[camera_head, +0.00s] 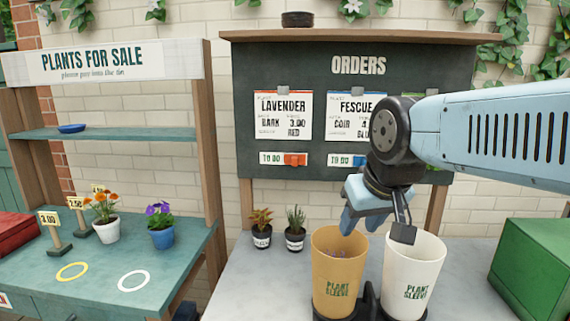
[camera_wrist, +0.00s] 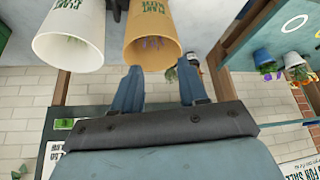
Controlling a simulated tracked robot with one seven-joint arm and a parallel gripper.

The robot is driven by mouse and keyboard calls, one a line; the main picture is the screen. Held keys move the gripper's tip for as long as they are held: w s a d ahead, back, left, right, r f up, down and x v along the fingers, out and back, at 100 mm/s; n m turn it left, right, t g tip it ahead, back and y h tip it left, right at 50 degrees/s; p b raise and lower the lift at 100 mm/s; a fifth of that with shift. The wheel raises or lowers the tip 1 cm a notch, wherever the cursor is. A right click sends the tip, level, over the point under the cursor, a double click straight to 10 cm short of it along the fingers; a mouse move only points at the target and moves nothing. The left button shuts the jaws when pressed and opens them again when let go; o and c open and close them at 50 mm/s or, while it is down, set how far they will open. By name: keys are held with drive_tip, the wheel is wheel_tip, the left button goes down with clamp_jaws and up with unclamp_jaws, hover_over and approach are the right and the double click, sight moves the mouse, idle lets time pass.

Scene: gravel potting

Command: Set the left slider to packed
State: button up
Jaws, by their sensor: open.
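The left slider (camera_head: 295,160) is an orange knob on a white strip under the LAVENDER card (camera_head: 284,115) on the dark orders board (camera_head: 250,80). The knob sits at the right part of its strip, and the words TO DO show to its left. No word "packed" is legible. My gripper (camera_head: 376,227) is open and empty, pointing down in front of the board's lower edge, to the right of and below this slider. In the wrist view its two fingers (camera_wrist: 158,88) are apart with nothing between them.
A tan sleeve (camera_head: 338,270) and a white sleeve (camera_head: 413,270) stand close below my gripper. A blue slider (camera_head: 360,161) is under the FESCUE card (camera_head: 350,115). Two small potted plants (camera_head: 262,230) stand under the board. A green box (camera_head: 535,265) is at the right.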

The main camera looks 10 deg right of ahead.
drive_tip(key=shift+o, duration=1.3)
drive_tip(key=shift+w, duration=0.1)
drive_tip(key=shift+o, duration=0.3)
drive_tip(key=w+d+f+n+g+h, duration=0.1)
drive_tip(key=w+d+g+h, duration=0.1)
drive_tip(key=w+d+h, duration=0.3)
drive_tip(key=w, duration=0.3)
drive_tip(key=shift+d+f+g, duration=0.25)
drive_tip(key=shift+f+g, duration=0.05)
drive_tip(key=shift+f, duration=0.05)
drive_tip(key=n+t+h, duration=0.7)
drive_tip(key=n+t, duration=0.2)
drive_tip(key=t, duration=0.2)
approach(293, 163)
drive_tip(key=x, duration=1)
drive_tip(key=shift+a, duration=0.1)
drive_tip(key=shift+c, duration=0.2)
clamp_jaws()
